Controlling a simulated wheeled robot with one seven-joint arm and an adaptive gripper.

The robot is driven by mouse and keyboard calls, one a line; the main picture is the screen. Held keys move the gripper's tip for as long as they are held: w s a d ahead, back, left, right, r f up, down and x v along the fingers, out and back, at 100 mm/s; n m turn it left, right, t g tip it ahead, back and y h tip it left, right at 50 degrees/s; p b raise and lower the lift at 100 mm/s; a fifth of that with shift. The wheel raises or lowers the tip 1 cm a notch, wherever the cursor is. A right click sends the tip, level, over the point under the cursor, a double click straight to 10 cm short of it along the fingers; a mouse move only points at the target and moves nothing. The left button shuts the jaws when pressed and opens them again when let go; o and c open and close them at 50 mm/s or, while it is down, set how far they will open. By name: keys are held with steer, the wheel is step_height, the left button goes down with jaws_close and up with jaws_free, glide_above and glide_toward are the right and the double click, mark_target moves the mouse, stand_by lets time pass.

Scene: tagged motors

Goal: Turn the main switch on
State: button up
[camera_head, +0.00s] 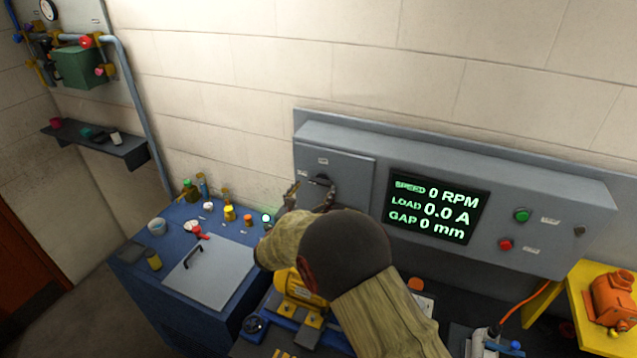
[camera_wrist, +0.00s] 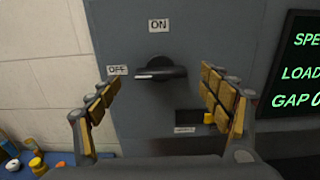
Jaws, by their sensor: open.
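The main switch (camera_wrist: 160,70) is a black rotary handle on the grey cabinet door. In the wrist view its white-marked end points left, toward the OFF label (camera_wrist: 117,70); the ON label (camera_wrist: 159,25) is above it. In the head view the switch (camera_head: 321,180) is at the cabinet's left side. My gripper (camera_wrist: 160,95) is open, with one finger on each side of the switch in the picture. I see no contact with the handle. In the head view my gripper (camera_head: 309,193) is just in front of the door, partly hidden by my arm.
A display (camera_head: 436,207) reads 0 RPM, 0.0 A and 0 mm. Green (camera_head: 522,215) and red (camera_head: 505,244) buttons are to its right. A blue bench (camera_head: 150,285) with small parts stands left. A yellow motor (camera_head: 300,287) lies below my arm; an orange motor (camera_head: 613,298) is far right.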

mark_target(319, 183)
steer(key=shift+p+x, duration=0.35)
steer(key=shift+x, duration=1.4)
steer(key=shift+c, duration=0.5)
steer(key=c, duration=1.1)
